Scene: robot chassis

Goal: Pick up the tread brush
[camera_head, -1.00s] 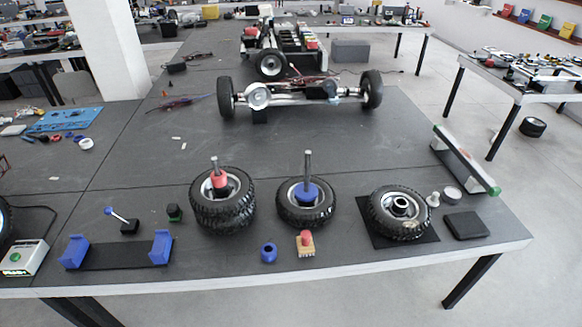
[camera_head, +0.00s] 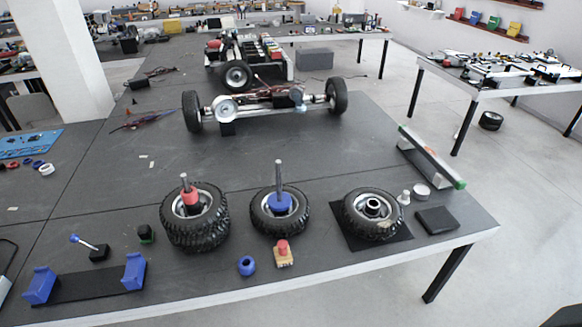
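The tread brush appears to be the small block with a red knob and a tan, bristle-like base (camera_head: 284,254). It stands upright near the front edge of the dark table (camera_head: 330,150), just right of a blue ring (camera_head: 246,265). It is in front of the wheel with the blue hub and post (camera_head: 279,216). Nothing covers it. Neither of my grippers is in view.
Stacked tyres with a red hub (camera_head: 195,225) stand left of the brush. A wheel (camera_head: 373,213) lies on a black mat to the right. A blue-ended cradle (camera_head: 85,287) is front left; a wheeled axle chassis (camera_head: 265,103) stands behind.

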